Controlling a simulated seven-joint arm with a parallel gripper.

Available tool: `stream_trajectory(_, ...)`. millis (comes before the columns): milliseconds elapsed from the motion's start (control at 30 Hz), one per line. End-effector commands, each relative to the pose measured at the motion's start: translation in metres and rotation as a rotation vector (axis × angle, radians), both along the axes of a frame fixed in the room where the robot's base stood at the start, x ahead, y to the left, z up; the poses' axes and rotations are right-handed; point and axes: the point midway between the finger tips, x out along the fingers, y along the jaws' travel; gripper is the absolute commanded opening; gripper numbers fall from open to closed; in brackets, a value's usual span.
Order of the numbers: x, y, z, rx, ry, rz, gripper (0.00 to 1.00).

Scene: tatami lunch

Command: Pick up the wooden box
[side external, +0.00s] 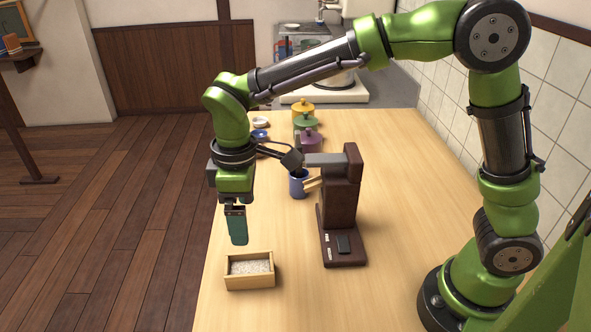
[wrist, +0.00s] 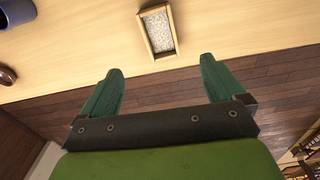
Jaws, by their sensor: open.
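The wooden box (side external: 250,283) is a small, open, pale-wood box with grey-white grainy contents. It sits on the table near its left edge in the side external view. It also shows at the top of the wrist view (wrist: 149,48), beyond the fingertips. My gripper (side external: 237,240) hangs above the box, slightly to its left and toward the back, with teal fingers pointing down. In the wrist view the two fingers (wrist: 162,66) are spread wide with nothing between them. The fingers do not touch the box.
A dark brown stand (side external: 341,215) with a grey arm stands right of the box. A blue mug (side external: 298,184) is behind it, with purple (side external: 312,141), green (side external: 307,121) and yellow (side external: 303,107) lidded pots farther back. The table (side external: 300,300) is clear between box and stand; its left edge is close.

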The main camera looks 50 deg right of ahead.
Motion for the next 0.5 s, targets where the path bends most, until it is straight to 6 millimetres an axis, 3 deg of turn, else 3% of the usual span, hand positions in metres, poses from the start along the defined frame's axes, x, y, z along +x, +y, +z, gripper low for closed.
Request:
stream_trajectory(67, 0.007, 0.000, 0.011, -0.007, -0.012, 0.059, 0.96)
stream_trajectory(167, 0.004, -0.003, 0.006, -0.015, 0.003, 0.094, 0.96)
stream_trajectory(267, 0.003, -0.003, -0.008, -0.015, 0.006, 0.100, 0.96)
stream_trajectory(500, 0.003, -0.003, -0.060, -0.015, 0.006, 0.096, 0.96)
